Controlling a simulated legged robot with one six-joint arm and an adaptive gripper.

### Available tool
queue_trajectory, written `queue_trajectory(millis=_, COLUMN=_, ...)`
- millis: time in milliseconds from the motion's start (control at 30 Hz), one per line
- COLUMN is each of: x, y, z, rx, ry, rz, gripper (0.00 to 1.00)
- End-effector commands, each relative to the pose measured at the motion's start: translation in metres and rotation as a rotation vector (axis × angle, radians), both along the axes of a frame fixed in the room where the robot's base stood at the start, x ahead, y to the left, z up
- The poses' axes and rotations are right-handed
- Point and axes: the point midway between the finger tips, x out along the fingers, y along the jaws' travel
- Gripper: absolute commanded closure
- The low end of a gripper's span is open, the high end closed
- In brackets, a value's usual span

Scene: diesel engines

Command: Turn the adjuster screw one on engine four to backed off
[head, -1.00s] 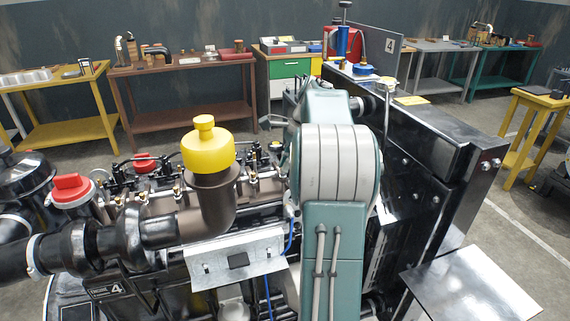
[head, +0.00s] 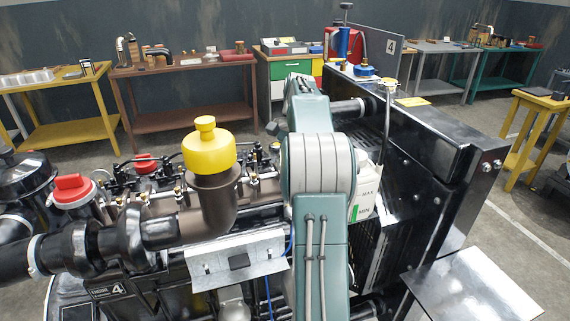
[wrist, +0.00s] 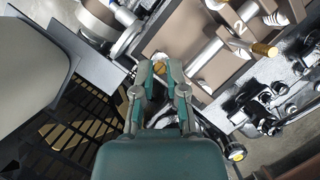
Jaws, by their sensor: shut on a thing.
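In the wrist view my gripper (wrist: 160,74) is shut on a brass-coloured screw head (wrist: 160,68), which I take to be adjuster screw one. Its two fingertips are on either side of the head. A second brass screw (wrist: 264,49) is to the right, beside a block marked 2. In the head view my arm hides the gripped screw and the gripper. The turn position of the screw cannot be read.
A yellow cap (head: 208,150) tops a brown pipe at the engine's middle. A red cap (head: 73,187) is at left. A white reservoir (head: 364,196) marked MAX and MIN stands right of my arm, beside the black radiator (head: 425,130). Work benches line the back wall.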

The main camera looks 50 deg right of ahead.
Motion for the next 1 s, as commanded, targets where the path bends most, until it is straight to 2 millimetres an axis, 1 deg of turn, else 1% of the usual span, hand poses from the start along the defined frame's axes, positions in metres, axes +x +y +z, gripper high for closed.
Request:
queue_trajectory(millis=200, x=0.0014, y=-0.0004, z=-0.0008, rx=-0.003, ry=-0.004, rz=0.046, gripper=1.0)
queue_trajectory(millis=633, x=0.0017, y=-0.0004, z=-0.0004, rx=-0.004, ry=-0.005, rz=0.054, gripper=1.0)
queue_trajectory(millis=667, x=0.0017, y=-0.0004, z=-0.0004, rx=-0.004, ry=-0.005, rz=0.054, gripper=0.79)
queue_trajectory(millis=700, x=0.0018, y=-0.0004, z=-0.0003, rx=-0.004, ry=-0.005, rz=0.054, gripper=0.61)
queue_trajectory(millis=733, x=0.0017, y=-0.0003, z=-0.0003, rx=-0.004, ry=-0.005, rz=0.054, gripper=0.49)
queue_trajectory(millis=1000, x=0.001, y=-0.0001, z=0.0, rx=-0.001, ry=-0.002, rz=0.053, gripper=0.49)
